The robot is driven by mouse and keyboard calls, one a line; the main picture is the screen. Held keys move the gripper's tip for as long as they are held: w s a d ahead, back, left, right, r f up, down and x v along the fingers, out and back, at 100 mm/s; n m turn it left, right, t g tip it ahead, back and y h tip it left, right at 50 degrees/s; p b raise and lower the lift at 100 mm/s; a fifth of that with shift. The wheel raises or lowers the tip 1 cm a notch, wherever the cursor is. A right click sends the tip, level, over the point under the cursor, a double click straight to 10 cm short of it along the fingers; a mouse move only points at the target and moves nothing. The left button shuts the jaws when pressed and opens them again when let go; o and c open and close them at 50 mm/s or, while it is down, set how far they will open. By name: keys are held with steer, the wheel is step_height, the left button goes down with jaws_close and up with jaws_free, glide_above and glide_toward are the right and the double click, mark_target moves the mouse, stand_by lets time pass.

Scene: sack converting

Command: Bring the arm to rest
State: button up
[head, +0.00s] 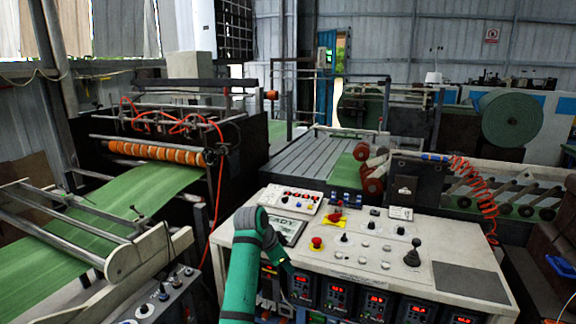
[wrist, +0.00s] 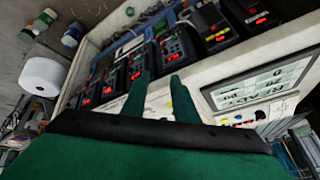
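My green arm (head: 240,272) rises in front of the left part of the control console (head: 462,250) in the head view and bends over near its front edge. My gripper (wrist: 160,78) shows in the wrist view with its two green fingers apart and nothing between them. It points toward the row of controllers with red digits (wrist: 172,47). I cannot tell whether the fingers touch anything. In the head view the fingers are small and partly hidden by the arm.
The console top carries a red emergency button (head: 317,242), a black joystick (head: 412,254) and a tilted display (head: 284,228). Green sheet (head: 60,252) runs through a machine at left. A white spool (wrist: 42,76) lies beyond the controllers in the wrist view.

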steer(key=s+d+f+n+t, duration=0.1)
steer(key=s+d+f+n, duration=0.2)
steer(key=f, duration=0.7)
steer(key=s+d+f+n+t, duration=0.1)
steer(key=s+d+f+t, duration=0.2)
steer(key=f, duration=0.8)
steer(key=s+d+f+n+t, duration=0.1)
steer(key=s+d+f+n, duration=0.1)
steer(key=s+f, duration=0.55)
steer(key=s+d+f+n+t, duration=0.1)
steer(key=s+f+n, duration=0.3)
steer(key=s, duration=0.7)
steer(key=s+a+r+n+t+y, duration=0.1)
steer(key=s+a+y, duration=0.1)
steer(key=s, duration=0.9)
steer(key=s+a+r+n+t+y, duration=0.1)
steer(key=s+a, duration=0.1)
steer(key=s, duration=0.9)
steer(key=s+a+r+t+y, duration=0.1)
steer(key=s+a+r, duration=0.3)
steer(key=s+r, duration=1.2)
steer(key=shift+s+a+t, duration=0.2)
steer(key=shift+s+t, duration=0.1)
steer(key=shift+t, duration=0.6)
